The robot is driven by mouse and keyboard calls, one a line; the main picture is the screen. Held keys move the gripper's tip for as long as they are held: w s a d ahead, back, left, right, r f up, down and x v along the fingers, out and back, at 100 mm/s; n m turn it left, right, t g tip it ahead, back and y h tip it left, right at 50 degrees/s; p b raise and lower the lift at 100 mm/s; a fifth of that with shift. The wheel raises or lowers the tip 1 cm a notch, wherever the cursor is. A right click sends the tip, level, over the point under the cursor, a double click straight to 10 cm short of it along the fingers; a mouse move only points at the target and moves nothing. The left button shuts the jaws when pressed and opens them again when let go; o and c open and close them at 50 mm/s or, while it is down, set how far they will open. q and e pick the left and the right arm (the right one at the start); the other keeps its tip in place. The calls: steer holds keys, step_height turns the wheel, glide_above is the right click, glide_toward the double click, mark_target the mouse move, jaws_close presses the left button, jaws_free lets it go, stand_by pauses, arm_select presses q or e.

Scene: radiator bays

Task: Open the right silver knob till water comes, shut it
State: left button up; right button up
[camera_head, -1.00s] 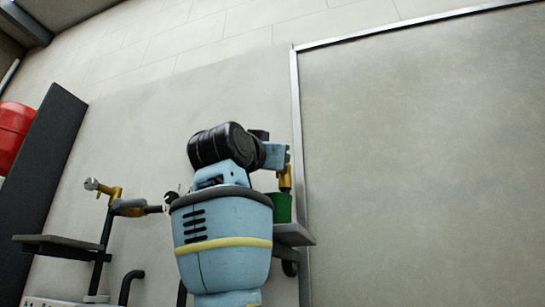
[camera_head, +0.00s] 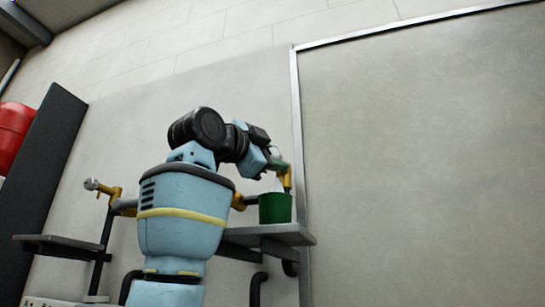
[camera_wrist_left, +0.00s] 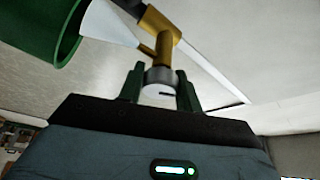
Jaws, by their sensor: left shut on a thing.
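The right silver knob (camera_wrist_left: 160,82) sits on a brass valve (camera_wrist_left: 166,48), seen in the left wrist view. My left gripper (camera_wrist_left: 160,88) is shut on the knob, its green fingers on either side. In the head view the gripper (camera_head: 279,165) is beside the brass valve (camera_head: 287,177), and the knob is hidden there. A pale, widening stream of water (camera_wrist_left: 108,24) runs from the valve into a green bucket (camera_wrist_left: 50,28). The stream (camera_head: 278,185) also shows in the head view above the green bucket (camera_head: 275,208). My right gripper is out of view.
The bucket stands on a grey shelf (camera_head: 270,233). A second brass valve with a silver knob (camera_head: 91,184) is at the left, above another shelf (camera_head: 60,241). A dark panel (camera_head: 45,165) and a red container (camera_head: 14,135) stand farther left. The wall at the right is bare.

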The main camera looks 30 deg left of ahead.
arm_select(q)
steer(key=shift+m, duration=0.7)
steer(key=o, duration=0.9)
steer(key=shift+o, duration=0.2)
steer(key=v, duration=0.7)
steer(key=shift+s, duration=0.45)
steer(key=shift+w+a, duration=0.1)
